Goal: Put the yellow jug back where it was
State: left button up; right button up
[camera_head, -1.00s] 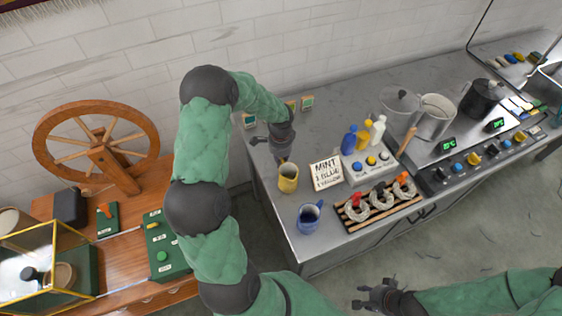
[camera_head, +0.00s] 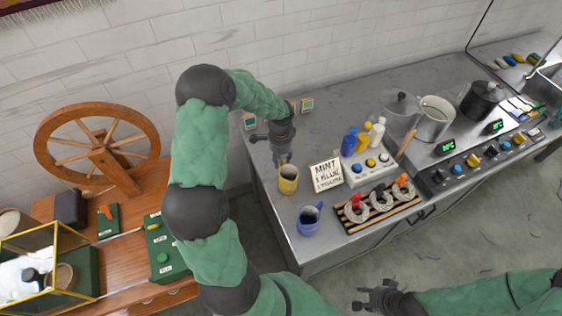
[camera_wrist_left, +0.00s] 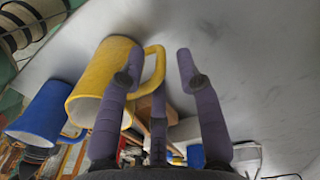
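The yellow jug (camera_head: 288,181) stands upright on the grey counter, near its left end. My left gripper (camera_head: 283,159) is just behind and above its rim in the head view. In the left wrist view the jug (camera_wrist_left: 98,85) is at left, its handle reaching toward the spread fingers of my left gripper (camera_wrist_left: 160,75). The fingers are apart and look not closed on the handle; whether they touch it I cannot tell. A blue jug (camera_head: 308,220) stands in front, and also shows in the wrist view (camera_wrist_left: 40,115). My right gripper (camera_head: 378,297) looks open and empty, low at the front.
A recipe card (camera_head: 326,175) stands right of the yellow jug. Beyond it are a bottle stand (camera_head: 370,165), a wooden rack (camera_head: 352,226) with skeins, and pots. A spinning wheel (camera_head: 97,150) and a glass box (camera_head: 45,262) are on the wooden bench at left.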

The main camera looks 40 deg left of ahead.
pick_arm(q)
notch_tip(320, 180, up, 10)
jog(key=p, duration=0.1)
jog(key=shift+a+p, duration=0.15)
jog(key=shift+p, duration=0.2)
